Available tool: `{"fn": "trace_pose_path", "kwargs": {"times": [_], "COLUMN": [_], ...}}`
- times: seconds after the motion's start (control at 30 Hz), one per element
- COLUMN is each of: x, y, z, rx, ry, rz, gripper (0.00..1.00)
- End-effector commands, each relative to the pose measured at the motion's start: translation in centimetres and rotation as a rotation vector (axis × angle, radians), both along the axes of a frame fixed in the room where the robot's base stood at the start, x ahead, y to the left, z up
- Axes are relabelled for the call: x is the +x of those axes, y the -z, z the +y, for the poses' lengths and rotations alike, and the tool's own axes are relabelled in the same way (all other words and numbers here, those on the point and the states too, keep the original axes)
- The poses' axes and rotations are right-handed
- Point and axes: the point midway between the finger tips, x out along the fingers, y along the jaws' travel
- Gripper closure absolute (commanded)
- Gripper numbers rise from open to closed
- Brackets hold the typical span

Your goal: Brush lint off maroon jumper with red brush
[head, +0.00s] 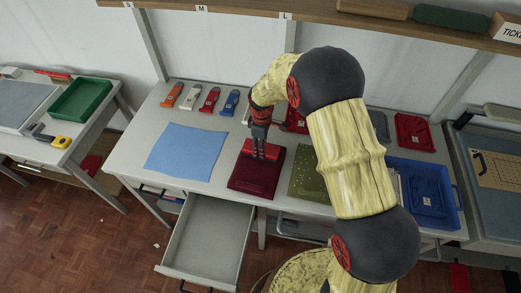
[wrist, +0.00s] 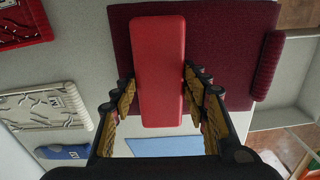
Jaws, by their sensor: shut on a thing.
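The maroon jumper (head: 254,180) lies folded flat on the table, in front of my arm; it fills the upper middle of the wrist view (wrist: 222,45). My gripper (head: 260,151) is over its back part, pointing down, shut on the red brush (head: 271,152). In the wrist view the brush (wrist: 158,60) is a long red block between the two fingers, lying over the jumper's left part. I cannot tell whether its underside touches the cloth. I make out no lint on the maroon jumper. Part of its right side is close to my arm.
A blue cloth (head: 186,151) lies to the left. A speckled olive garment (head: 304,181) lies right, partly behind my arm. An open empty drawer (head: 207,236) juts out in front. A blue tray (head: 450,214) stands at the right; several coloured tools line the back.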

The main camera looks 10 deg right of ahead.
Motion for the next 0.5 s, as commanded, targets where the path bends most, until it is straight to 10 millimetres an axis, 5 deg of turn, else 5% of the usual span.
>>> {"fn": "trace_pose_path", "kwargs": {"times": [0.5], "x": [1.9], "y": [-0.1], "z": [-0.9], "rx": [0.0], "ry": [0.0], "rz": [0.0], "gripper": [0.75]}}
